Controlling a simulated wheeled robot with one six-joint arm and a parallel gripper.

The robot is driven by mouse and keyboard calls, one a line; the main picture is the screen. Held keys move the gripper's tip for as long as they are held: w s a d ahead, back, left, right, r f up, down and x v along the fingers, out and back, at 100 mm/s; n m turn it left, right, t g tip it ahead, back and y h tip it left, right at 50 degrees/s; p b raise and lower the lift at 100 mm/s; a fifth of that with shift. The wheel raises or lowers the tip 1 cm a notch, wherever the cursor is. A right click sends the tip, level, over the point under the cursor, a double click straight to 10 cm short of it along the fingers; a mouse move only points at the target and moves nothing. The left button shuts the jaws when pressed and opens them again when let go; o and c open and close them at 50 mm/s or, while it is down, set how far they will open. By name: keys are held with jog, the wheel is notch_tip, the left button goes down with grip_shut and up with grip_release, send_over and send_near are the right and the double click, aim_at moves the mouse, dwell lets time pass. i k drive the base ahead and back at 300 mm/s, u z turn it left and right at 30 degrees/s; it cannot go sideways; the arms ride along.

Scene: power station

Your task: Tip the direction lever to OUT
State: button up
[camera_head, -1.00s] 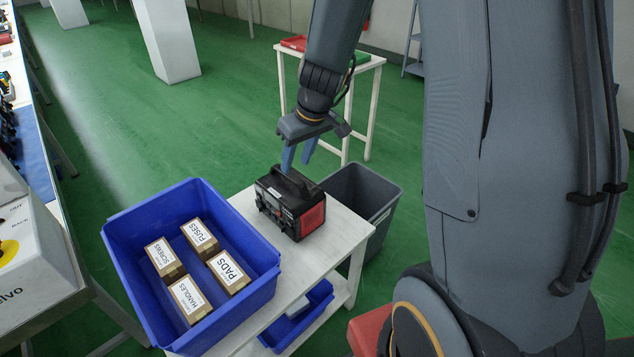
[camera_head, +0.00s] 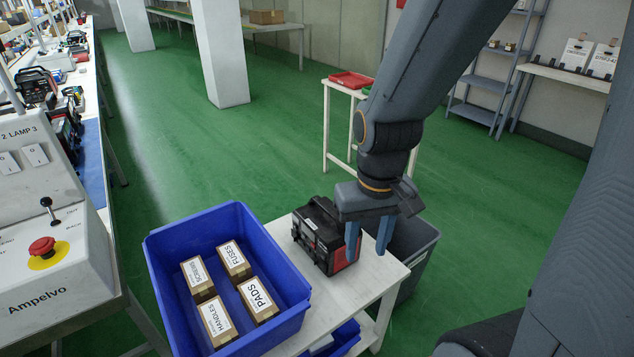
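A grey sloped control console at the left edge carries a small lever (camera_head: 50,210) with a black knob and a light shaft. Its knob leans toward the panel's upper side.
A red mushroom button (camera_head: 42,246) on a yellow disc sits just below the lever. A blue bin (camera_head: 160,262) with small labelled boxes stands on a white table (camera_head: 375,277) between console and gripper. A grey bin (camera_head: 420,262) is behind the table. Green floor lies open beyond.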

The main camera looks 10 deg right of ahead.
aim_at(46, 201)
jog(key=u, duration=1.55)
jog(key=k, duration=1.3)
jog(key=u, duration=0.1)
jog(key=i, duration=0.25)
jog(key=u, duration=1.05)
jog(key=i, duration=0.85)
jog(key=u, duration=0.4)
jog(key=i, duration=0.9)
jog(key=z, duration=0.85)
jog(key=i, duration=0.75)
jog(key=z, duration=0.8)
